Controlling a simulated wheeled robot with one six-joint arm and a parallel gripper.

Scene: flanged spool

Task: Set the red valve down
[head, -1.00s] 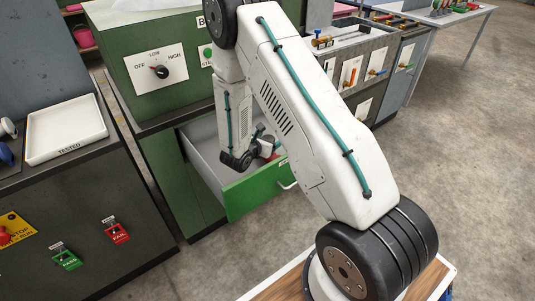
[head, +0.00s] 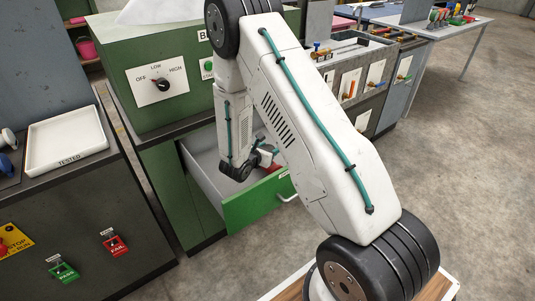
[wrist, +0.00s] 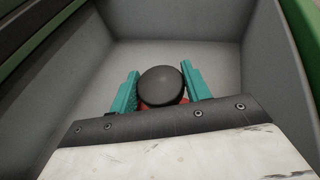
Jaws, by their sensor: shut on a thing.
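The red valve shows in the wrist view as a dark round cap (wrist: 160,86) with a strip of red under it. My gripper (wrist: 160,72) has its two teal fingers on either side of the valve and is shut on it. In the head view a bit of the red valve (head: 270,165) shows at my gripper (head: 262,156), inside the open drawer with the green front (head: 252,205). The valve's lower part is hidden by my wrist, so I cannot tell whether it touches the drawer floor.
The grey drawer walls stand close around my gripper, with bare drawer floor (wrist: 205,55) beyond it. The green cabinet with a dial (head: 162,85) rises behind the drawer. An empty white tray marked TESTED (head: 68,140) lies on the left counter. Open concrete floor is at right.

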